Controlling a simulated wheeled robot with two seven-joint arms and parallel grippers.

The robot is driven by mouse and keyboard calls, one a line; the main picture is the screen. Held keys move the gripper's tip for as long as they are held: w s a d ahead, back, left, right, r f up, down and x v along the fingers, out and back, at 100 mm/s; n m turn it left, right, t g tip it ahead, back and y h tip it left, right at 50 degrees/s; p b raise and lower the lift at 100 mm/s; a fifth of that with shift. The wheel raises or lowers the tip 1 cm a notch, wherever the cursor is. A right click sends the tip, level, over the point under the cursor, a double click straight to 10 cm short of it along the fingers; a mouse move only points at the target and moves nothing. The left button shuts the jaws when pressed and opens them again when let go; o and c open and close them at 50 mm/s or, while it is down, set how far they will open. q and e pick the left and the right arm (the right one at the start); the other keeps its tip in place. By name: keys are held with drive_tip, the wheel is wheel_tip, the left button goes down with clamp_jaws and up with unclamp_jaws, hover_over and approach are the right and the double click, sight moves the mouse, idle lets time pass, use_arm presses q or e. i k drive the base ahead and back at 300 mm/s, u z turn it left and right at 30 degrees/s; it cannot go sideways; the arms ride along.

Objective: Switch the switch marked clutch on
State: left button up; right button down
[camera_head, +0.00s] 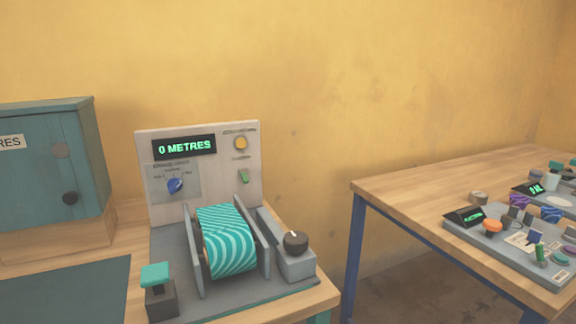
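A machine with a pale upright panel (218,197) stands on the wooden table at the centre left. Its display (184,147) reads "0 METRES". A small green toggle switch (243,177) sits at the panel's right side, under a small label too blurred to read, so I cannot tell if it is the clutch switch or which way it is set. A yellow round button or lamp (240,143) is above it. A blue knob (175,185) with a scale sits to the left. Neither of my grippers is in view.
A teal striped roll (229,242) sits between grey plates in front of the panel. A black knob (295,241) is to its right and a teal button (156,275) front left. A teal cabinet (48,160) stands left. A second table (400,195) with other devices is right, across a gap.

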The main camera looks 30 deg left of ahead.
sight(242, 172)
drive_tip(key=i, duration=0.6)
drive_tip(key=u, duration=1.6)
